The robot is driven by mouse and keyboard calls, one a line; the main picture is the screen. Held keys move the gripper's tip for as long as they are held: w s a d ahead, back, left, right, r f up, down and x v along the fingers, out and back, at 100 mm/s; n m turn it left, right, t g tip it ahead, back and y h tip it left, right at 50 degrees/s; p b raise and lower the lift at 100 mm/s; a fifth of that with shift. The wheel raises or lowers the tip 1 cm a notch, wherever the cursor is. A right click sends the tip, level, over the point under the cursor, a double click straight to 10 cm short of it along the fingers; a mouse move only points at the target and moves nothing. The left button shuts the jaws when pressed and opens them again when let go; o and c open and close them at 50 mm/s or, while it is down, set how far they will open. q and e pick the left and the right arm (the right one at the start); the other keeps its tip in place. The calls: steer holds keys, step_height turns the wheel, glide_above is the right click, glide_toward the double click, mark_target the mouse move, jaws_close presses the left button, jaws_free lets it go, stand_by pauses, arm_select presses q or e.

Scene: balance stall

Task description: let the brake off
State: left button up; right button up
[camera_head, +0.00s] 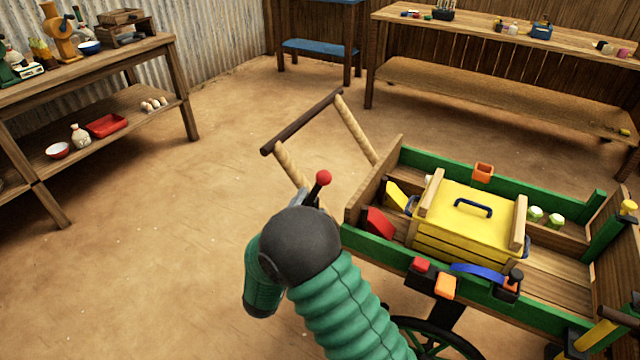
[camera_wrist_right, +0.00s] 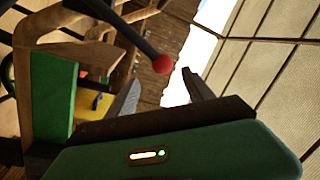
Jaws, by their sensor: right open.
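The brake lever (camera_head: 318,187) is a dark rod with a red ball knob (camera_head: 323,177), at the handle end of the green and wood cart (camera_head: 368,243). My right arm reaches toward it from below, and its dark round wrist hides the lever's lower part and most of my right gripper. In the right wrist view my right gripper (camera_wrist_right: 160,80) is open, its grey fingers apart. The lever's red knob (camera_wrist_right: 162,63) shows between the fingertips in that picture, with no grip on it; whether it touches a finger I cannot tell. My left gripper is out of view.
The cart's push handle (camera_head: 302,122) rises beyond the lever. A yellow crate (camera_head: 470,215) with a blue handle sits in the cart. A loaded shelf table (camera_head: 150,50) stands at the left, a long bench (camera_head: 480,25) at the back right. The dirt floor left of the cart is clear.

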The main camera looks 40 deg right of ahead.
steer(key=v, duration=0.6)
steer(key=shift+s+a+p, duration=0.2)
steer(key=shift+a+p, duration=0.1)
steer(key=shift+a, duration=0.05)
steer(key=shift+w+f, duration=0.1)
steer(key=shift+f, duration=0.05)
